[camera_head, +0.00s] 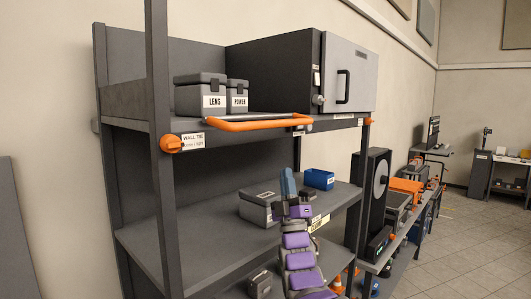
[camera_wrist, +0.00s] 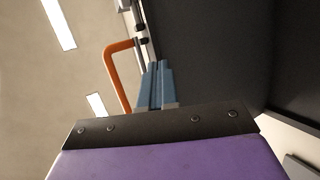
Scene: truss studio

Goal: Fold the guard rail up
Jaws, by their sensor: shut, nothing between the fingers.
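The orange guard rail (camera_head: 250,123) is a bent bar along the front edge of the upper shelf (camera_head: 140,125). It sticks out level in front of that edge, below the LENS and POWER cases. In the wrist view the orange rail (camera_wrist: 118,75) shows beyond my fingers, to their left, apart from them. My gripper (camera_head: 287,180) has blue fingers, pointing up, below the rail's right part and in front of the lower shelf. Its fingers are shut and empty, and they also show in the wrist view (camera_wrist: 155,85).
LENS (camera_head: 205,95) and POWER (camera_head: 238,95) cases stand on the upper shelf, beside a grey cabinet (camera_head: 349,75). A grey case (camera_head: 257,208) and a blue bin (camera_head: 319,179) sit on the lower shelf near my arm. A dark upright post (camera_head: 160,200) stands at the left.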

